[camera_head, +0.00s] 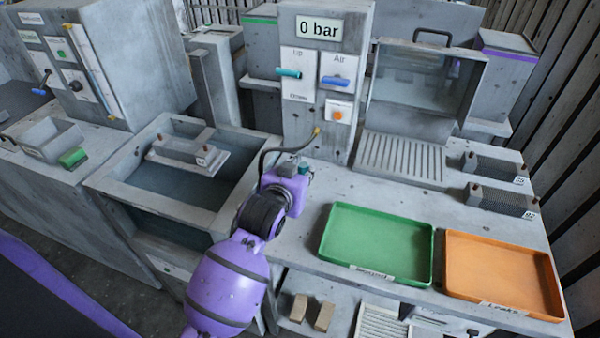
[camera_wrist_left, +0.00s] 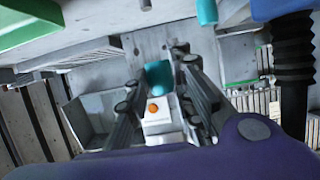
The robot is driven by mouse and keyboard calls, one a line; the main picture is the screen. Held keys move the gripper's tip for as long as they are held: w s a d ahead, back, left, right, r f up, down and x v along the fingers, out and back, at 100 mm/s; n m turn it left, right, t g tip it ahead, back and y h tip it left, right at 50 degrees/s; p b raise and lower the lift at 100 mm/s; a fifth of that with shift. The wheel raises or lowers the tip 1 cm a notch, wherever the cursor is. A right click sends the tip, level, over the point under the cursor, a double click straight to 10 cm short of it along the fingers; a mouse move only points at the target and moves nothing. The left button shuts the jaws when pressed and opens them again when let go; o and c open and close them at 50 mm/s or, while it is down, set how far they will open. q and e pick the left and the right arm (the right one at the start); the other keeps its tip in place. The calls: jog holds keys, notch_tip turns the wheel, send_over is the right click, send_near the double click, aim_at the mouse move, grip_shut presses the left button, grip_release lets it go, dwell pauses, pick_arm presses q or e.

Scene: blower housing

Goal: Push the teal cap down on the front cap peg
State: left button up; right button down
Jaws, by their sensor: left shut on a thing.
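My left gripper (camera_head: 303,172) is over the bench, in front of the grey panel with the gauge. The teal cap (camera_head: 304,167) shows small at its tip. In the left wrist view the teal cap (camera_wrist_left: 158,75) sits between the two dark fingers of my left gripper (camera_wrist_left: 160,85), which are shut on it. I cannot make out the front cap peg for certain; the gripper and arm cover part of the bench. My right gripper is not in view.
The panel carries a teal handle (camera_head: 288,72), a blue handle (camera_head: 335,80) and an orange knob (camera_head: 338,115). A water tank (camera_head: 125,190) lies left. A green tray (camera_head: 330,235) and an orange tray (camera_head: 505,310) stand right. A dark hose (camera_head: 285,150) arches beside the gripper.

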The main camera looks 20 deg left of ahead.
pick_arm(q)
jog(key=shift+f, duration=2.05)
jog(key=shift+f, duration=0.1)
jog(key=shift+f, duration=0.6)
jog(key=shift+f, duration=0.1)
jog(key=shift+f+b, duration=0.35)
jog(key=shift+f, duration=0.1)
